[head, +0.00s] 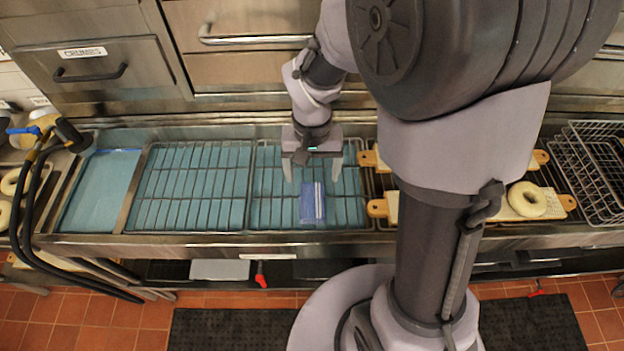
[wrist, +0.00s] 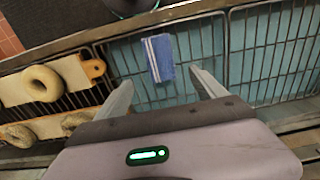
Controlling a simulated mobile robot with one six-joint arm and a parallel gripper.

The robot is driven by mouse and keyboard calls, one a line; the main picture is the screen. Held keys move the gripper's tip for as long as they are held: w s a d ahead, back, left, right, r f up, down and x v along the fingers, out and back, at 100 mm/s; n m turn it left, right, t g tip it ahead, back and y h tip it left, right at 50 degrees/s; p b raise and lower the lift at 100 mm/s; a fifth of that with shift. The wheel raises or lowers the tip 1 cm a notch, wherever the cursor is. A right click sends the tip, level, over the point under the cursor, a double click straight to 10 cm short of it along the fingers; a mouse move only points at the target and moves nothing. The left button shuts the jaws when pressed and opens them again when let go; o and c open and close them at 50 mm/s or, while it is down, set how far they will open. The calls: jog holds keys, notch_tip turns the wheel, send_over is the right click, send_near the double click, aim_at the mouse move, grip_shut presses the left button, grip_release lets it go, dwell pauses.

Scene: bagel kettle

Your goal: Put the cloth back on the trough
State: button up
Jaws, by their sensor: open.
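A blue cloth with white stripes (head: 312,203) lies on the wire rack over the trough, near its front edge. The trough (head: 100,190) is a long steel basin with blue-green water under wire racks. My gripper (head: 324,180) is open and empty above the rack, just behind the cloth in the head view. In the wrist view the cloth (wrist: 159,58) lies flat beyond the fingertips, roughly between them in line, and the open gripper (wrist: 164,77) does not touch it.
Wooden boards (head: 377,208) with bagels (head: 526,199) lie on the rack to the right. Wire baskets (head: 590,165) stand at the far right. Drawers (head: 90,70) rise behind the trough.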

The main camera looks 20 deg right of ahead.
jog(key=s+a+r+t+y, duration=0.1)
jog(key=s+a+r+t, duration=0.1)
jog(key=s+r, duration=0.4)
jog(key=s+a+r+t+y, duration=0.1)
jog(key=s+a+r+t, duration=0.1)
jog(key=s+r, duration=0.5)
notch_tip(320, 180, up, 5)
jog(key=shift+f+m+t, duration=0.2)
jog(key=shift+m+t, duration=0.2)
jog(key=shift+t, duration=0.5)
